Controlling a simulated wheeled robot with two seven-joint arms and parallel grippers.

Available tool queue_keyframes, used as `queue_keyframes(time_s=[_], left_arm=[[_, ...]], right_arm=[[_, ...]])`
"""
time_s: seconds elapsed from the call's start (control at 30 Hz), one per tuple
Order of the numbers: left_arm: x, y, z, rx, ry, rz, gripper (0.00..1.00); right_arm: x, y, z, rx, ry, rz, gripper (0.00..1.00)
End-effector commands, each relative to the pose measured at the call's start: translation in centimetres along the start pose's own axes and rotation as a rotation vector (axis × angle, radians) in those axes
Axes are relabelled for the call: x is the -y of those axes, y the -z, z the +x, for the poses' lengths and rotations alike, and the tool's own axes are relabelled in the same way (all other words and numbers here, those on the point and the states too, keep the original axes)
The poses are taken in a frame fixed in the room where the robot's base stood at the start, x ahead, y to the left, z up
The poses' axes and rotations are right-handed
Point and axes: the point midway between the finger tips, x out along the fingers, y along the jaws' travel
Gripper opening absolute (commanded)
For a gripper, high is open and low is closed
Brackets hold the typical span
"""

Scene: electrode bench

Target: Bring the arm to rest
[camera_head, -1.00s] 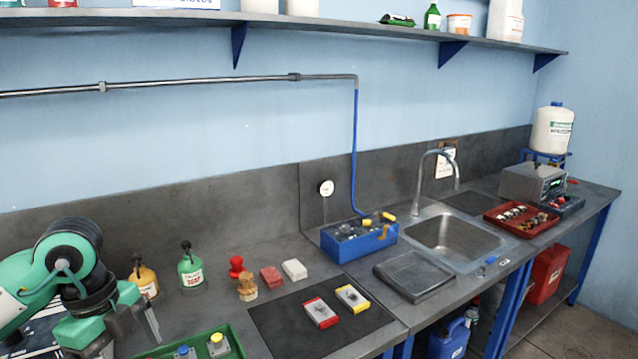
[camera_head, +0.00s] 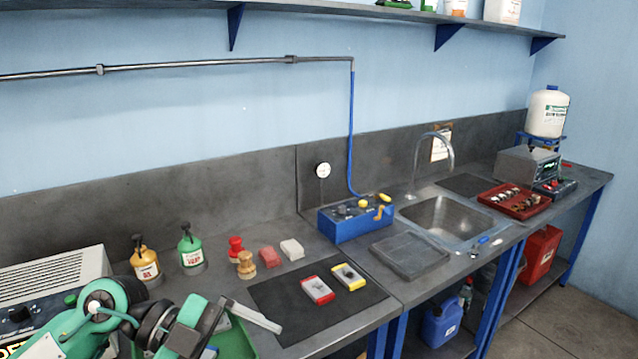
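My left arm, green and black, comes in at the lower left. Its gripper (camera_head: 262,318) is over the green tray (camera_head: 243,346), with its grey fingers pointing right toward the dark mat (camera_head: 275,297). I cannot tell whether the fingers are apart, and no object shows between them. The arm hides most of the green tray and what it holds. My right gripper is outside the view.
Orange (camera_head: 145,262) and green (camera_head: 190,250) bottles stand behind the arm, near a grey instrument (camera_head: 50,290). Red (camera_head: 318,290) and yellow (camera_head: 348,277) trimmed blocks lie on the mat. A blue box (camera_head: 352,222), black tray (camera_head: 408,255) and sink (camera_head: 440,218) are farther right.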

Motion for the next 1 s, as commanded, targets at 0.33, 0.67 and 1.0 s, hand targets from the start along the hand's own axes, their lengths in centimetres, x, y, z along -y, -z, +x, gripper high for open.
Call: queue_keyframes(time_s=[0.33, 0.67, 1.0], left_arm=[[5.9, 4.9, -0.2, -0.442, 0.671, 0.05, 1.0], [7.7, -1.7, -6.2, -0.368, 1.36, -0.216, 1.0], [-1.5, -15.1, -8.0, 0.17, 1.711, -0.766, 1.0]], right_arm=[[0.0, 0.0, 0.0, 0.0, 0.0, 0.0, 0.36], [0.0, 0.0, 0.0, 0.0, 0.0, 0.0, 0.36], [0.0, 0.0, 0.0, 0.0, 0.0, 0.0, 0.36]])
